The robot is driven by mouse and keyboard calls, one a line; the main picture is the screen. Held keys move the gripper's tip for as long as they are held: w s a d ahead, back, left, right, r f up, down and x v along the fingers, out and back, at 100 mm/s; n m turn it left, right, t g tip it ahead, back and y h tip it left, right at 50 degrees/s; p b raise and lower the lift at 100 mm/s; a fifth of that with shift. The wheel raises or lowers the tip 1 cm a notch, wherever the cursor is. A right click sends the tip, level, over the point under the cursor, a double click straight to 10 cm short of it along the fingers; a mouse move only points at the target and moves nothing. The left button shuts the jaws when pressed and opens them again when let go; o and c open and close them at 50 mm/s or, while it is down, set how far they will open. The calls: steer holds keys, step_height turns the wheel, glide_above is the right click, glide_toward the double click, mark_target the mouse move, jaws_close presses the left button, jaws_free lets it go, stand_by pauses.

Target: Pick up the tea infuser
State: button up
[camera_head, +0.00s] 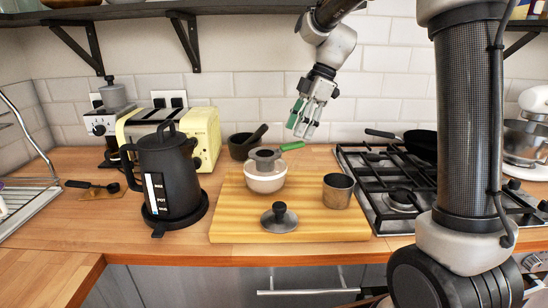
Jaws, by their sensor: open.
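The tea infuser looks to be the grey strainer-like piece (265,157) with a green handle pointing right; it rests on top of a small white bowl (265,182). The bowl stands on a wooden board (228,222). My gripper (303,130) is open and empty, fingers pointing down, above and to the right of the infuser and clear of it. How deep the infuser sits in the bowl is hidden.
The board also holds a grey lid with a black knob (280,219) in front and a metal cup (338,191) at right. A black kettle (170,175) stands left, a dark mortar (243,148) behind, a gas hob (397,195) right. A shelf (230,10) runs overhead.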

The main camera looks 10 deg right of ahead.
mark_target(296, 143)
steer(key=x, duration=0.5)
steer(key=shift+s+d+f, duration=0.1)
steer(key=shift+d+f, duration=0.2)
steer(key=shift+f, duration=0.15)
jaws_close()
